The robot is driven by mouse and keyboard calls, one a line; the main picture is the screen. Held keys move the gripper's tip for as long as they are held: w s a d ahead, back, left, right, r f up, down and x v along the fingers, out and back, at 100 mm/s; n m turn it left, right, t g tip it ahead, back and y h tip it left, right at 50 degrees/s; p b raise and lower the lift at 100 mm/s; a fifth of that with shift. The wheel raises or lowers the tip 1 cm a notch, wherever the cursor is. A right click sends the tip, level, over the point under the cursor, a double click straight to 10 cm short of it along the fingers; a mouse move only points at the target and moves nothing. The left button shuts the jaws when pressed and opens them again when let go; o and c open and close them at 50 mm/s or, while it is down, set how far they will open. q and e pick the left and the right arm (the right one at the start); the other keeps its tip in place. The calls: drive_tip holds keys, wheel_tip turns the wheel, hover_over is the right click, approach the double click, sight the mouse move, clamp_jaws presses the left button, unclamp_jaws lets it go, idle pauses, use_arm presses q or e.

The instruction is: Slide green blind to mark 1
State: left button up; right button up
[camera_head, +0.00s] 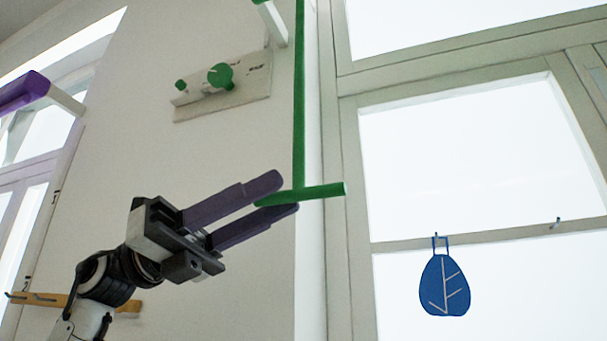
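The green blind shows as a long upright green rod (299,95) with a green crossbar handle (325,190) at its lower end, forming an upside-down T. My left gripper (282,196) reaches up from the lower left. Its two purple fingers lie close together on either side of the handle's left end, with little gap visible. The handle's right half sticks out free past the fingertips. The top of the rod runs out of the picture. A small black mark (54,197) resembling a 1 is on the wall at the left. My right gripper is out of view.
A wall board (235,100) with green knobs is above my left gripper. A tall window (470,160) fills the right, with a blue leaf-shaped tag (444,285) hanging there. A purple roll (22,92) is at the far left. A wooden rail (55,299) is low left.

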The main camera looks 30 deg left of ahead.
sight(288, 191)
use_arm(q)
drive_tip(key=p+x, duration=0.1)
drive_tip(key=x, duration=0.4)
drive_tip(key=shift+w, duration=0.1)
clamp_jaws()
